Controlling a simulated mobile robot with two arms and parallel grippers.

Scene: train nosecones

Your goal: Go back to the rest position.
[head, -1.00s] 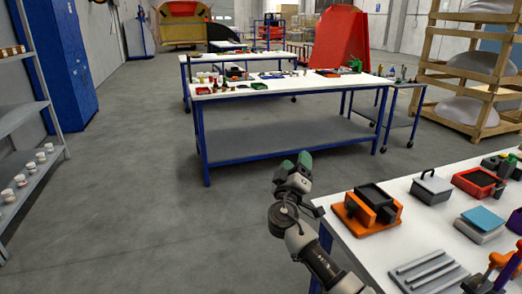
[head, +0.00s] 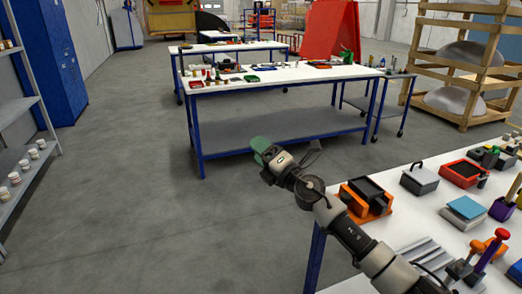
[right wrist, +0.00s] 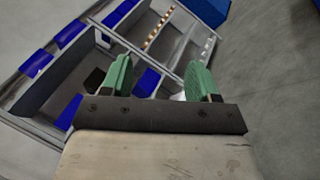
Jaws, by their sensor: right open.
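My right gripper (head: 261,148) has green fingertips and is in the middle of the head view. It is over the floor, left of the near workbench and in front of the farther white table. In the right wrist view its two green fingers (right wrist: 157,80) stand apart with nothing between them, so it is open and empty. My right arm reaches up from the lower right of the head view, passing over the near workbench's left edge. My left gripper is not in view.
The near workbench (head: 398,229) holds an orange fixture (head: 364,203), a grey box (head: 420,178) and several tools. A white table with blue legs (head: 310,75) stands ahead. Grey shelves (head: 28,118) and a blue cabinet (head: 38,55) line the left. The floor (head: 120,190) between is clear.

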